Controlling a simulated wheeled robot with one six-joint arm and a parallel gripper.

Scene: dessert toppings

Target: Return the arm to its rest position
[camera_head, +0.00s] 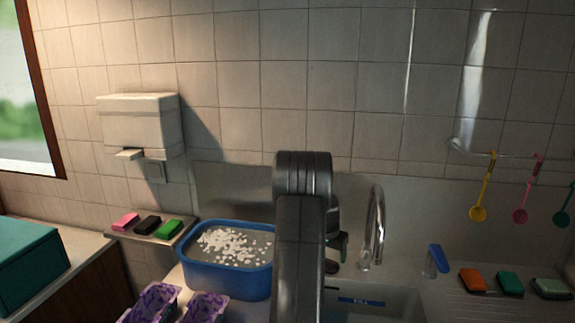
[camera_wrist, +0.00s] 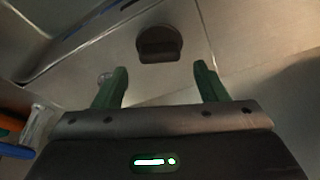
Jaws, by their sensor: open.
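My arm rises through the middle of the head view, over the counter by the sink. My gripper (camera_wrist: 160,85) is open in the wrist view, with its two green fingers spread apart and nothing between them. In the head view my gripper (camera_head: 338,250) is mostly hidden behind my arm, and only part of it shows to the left of the tap. A dark, roundish object (camera_wrist: 159,44) lies on the grey surface beyond the fingertips, apart from them.
A blue tub (camera_head: 225,282) with white bits stands left of my arm. The tap (camera_head: 375,225) rises close at right, above the sink (camera_head: 375,301). Several sponges (camera_head: 510,283) lie at far right, below hanging ladles (camera_head: 522,215). Purple patterned items (camera_head: 150,303) sit at front left.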

